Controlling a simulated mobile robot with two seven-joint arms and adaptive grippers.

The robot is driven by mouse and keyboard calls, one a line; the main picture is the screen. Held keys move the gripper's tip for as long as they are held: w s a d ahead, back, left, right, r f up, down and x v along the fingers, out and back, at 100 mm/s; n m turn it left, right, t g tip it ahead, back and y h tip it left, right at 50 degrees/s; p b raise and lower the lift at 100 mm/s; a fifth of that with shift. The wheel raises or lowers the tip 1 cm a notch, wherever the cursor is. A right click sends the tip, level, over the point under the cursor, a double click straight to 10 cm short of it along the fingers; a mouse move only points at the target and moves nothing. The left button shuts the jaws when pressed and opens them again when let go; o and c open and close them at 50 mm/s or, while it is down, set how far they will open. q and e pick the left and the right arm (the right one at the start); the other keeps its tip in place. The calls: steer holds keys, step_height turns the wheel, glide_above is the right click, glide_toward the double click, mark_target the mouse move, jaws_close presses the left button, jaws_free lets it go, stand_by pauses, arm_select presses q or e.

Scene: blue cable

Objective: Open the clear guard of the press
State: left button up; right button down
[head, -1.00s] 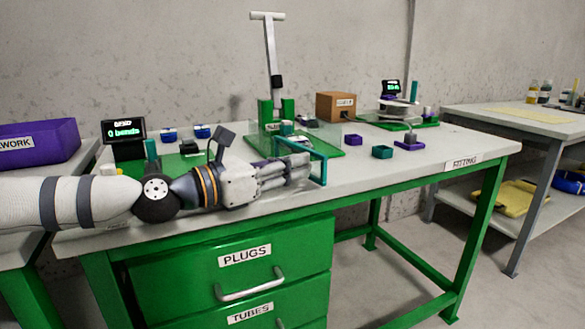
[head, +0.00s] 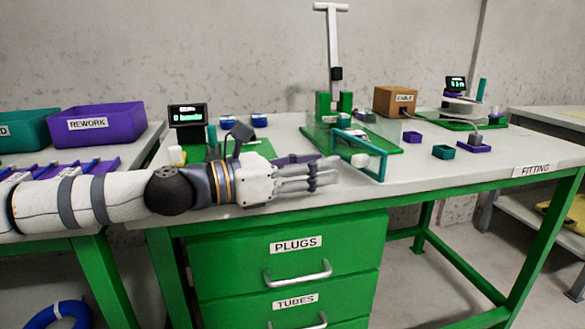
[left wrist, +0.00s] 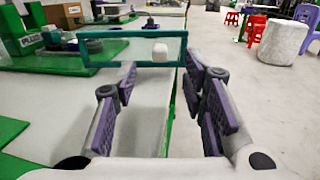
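The press (head: 334,98) stands on a green base at the back of the bench, with a tall grey post and T-handle. Its clear guard (head: 358,152) has a teal frame and reaches toward the bench's front edge. A pale rounded knob or block shows at the panel. In the left wrist view the guard (left wrist: 120,54) spans the space just beyond my fingertips. My left gripper (head: 330,172) is just left of the guard frame, fingers pointing at it. In the left wrist view my left gripper (left wrist: 163,85) has its fingers apart, with nothing between them. My right gripper is out of view.
A small display (head: 188,116) stands left of the press. The bench's front right is clear. Drawers (head: 290,245) are below my left arm.

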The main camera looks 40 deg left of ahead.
arm_select(q)
steer(key=v, duration=0.5)
steer(key=shift+s, duration=0.15)
